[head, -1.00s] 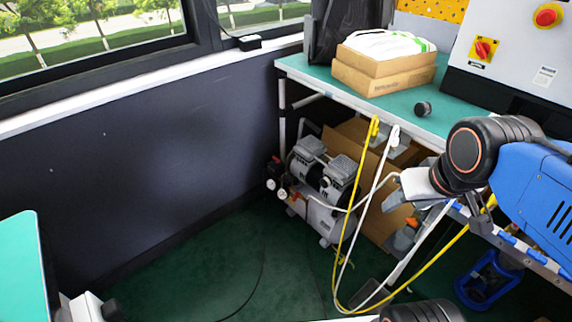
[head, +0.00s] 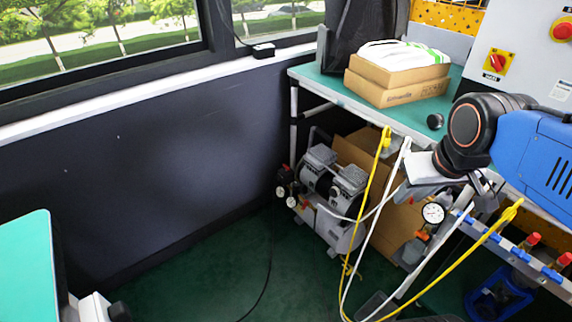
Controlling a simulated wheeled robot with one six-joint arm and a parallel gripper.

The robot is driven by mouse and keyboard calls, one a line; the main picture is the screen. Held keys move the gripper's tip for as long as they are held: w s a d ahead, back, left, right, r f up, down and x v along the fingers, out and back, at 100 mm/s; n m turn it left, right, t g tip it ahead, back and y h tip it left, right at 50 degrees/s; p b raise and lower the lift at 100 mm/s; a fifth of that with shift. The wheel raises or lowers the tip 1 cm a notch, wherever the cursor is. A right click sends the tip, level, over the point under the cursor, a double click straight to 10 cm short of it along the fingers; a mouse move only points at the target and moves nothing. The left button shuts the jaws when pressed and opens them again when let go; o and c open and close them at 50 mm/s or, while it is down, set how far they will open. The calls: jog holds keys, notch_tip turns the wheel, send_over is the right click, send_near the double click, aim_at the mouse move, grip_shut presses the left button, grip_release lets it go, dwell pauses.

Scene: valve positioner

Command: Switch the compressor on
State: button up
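The compressor (head: 330,195) stands on the green floor under the bench, near the dark wall. It has silver and black motor heads over a pale tank. Small gauges and a dark red-topped fitting (head: 286,178) are on its left end. I cannot make out its switch or whether it is on. The grey end of my arm, with my gripper (head: 428,170), hangs at the bench's front edge, right of the compressor and apart from it. My arm's joints hide part of it, and its fingers are not clear.
Yellow and white hoses (head: 370,210) hang from the bench (head: 345,94) in front of the compressor's right side. Cardboard (head: 395,222) stands behind it. A round gauge (head: 433,212) is at the bench front. Floor left of the compressor is free, with a dark cable (head: 268,270).

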jog(key=w+a+r+n+g, duration=0.1)
jog(key=w+a+r, duration=0.1)
jog(key=w, duration=0.6)
jog(key=w+a+r+n, duration=0.1)
jog(key=w+a+r, duration=0.1)
jog(key=w, duration=0.7)
jog(key=n+g, duration=0.3)
jog(key=n, duration=0.2)
send_over(286, 168)
notch_tip(286, 168, down, 23)
jog(key=f, duration=1.1)
jog(key=w+f, duration=0.1)
jog(key=f, duration=0.5)
jog(key=shift+f, duration=0.25)
grip_shut()
